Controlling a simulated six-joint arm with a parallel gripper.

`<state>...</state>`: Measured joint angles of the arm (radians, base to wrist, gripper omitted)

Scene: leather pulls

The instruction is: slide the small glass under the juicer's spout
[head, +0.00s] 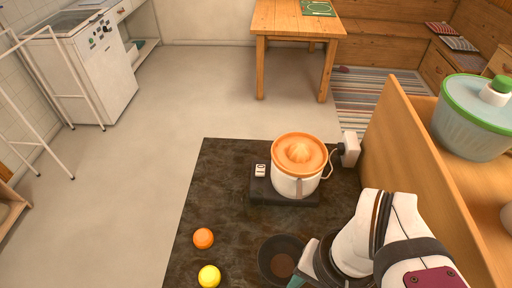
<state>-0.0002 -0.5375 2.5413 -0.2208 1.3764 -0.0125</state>
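The juicer (299,180) has a white body and an orange reamer top. It stands on a dark raised base on the dark stone counter. A narrow grey strip on its front side, facing me, may be the spout. I cannot make out a small glass anywhere. My gripper (300,278) is at the bottom edge, just right of a dark bowl and well in front of the juicer. Only a grey part and a teal piece of it show; its fingertips are cut off or hidden, so I cannot see what is between them.
The dark bowl (268,262) sits near the counter's front. An orange (203,238) and a yellow fruit (209,276) lie left of it. A wooden panel (410,165) bounds the right.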

